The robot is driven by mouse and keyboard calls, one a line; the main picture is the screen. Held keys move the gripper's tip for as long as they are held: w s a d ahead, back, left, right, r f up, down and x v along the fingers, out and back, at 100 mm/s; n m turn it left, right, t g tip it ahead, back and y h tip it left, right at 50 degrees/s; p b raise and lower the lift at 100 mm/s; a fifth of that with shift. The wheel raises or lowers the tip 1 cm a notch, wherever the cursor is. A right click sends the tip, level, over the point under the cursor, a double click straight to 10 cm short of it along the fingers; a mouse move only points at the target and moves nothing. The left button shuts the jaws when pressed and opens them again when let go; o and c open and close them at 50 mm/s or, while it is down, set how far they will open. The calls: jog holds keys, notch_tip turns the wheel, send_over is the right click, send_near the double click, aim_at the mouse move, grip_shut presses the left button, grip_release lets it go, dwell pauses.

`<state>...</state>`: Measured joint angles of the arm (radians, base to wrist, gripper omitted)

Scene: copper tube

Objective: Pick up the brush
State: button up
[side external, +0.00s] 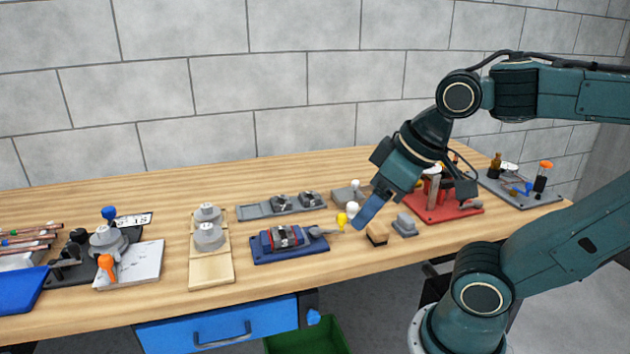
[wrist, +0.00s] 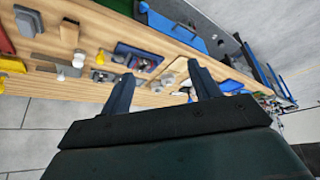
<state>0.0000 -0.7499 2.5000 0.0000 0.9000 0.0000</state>
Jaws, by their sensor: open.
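What looks like the brush is a small block with a tan wooden top and dark underside (side external: 376,233), lying near the table's front edge. In the wrist view it appears as a small brown shape (wrist: 69,33) at the upper left, outside the span of the fingers. My gripper (side external: 362,218) points down and left above the table, just up and left of the brush in the side view, apart from it. In the wrist view my gripper (wrist: 162,87) has its two fingers spread, with nothing held between them.
A grey block (side external: 405,225) sits close right of the brush. A blue fixture (side external: 288,243) and yellow and white knobs (side external: 352,208) stand to the left. A red base (side external: 452,205) with parts lies behind right. A blue drawer (side external: 220,325) is below the table edge.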

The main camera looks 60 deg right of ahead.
jog(key=m+g, duration=0.6)
jog(key=m, duration=0.3)
send_over(379, 229)
notch_tip(379, 229, down, 7)
notch_tip(379, 229, down, 8)
jog(key=shift+f, duration=0.25)
jog(key=shift+f, duration=0.1)
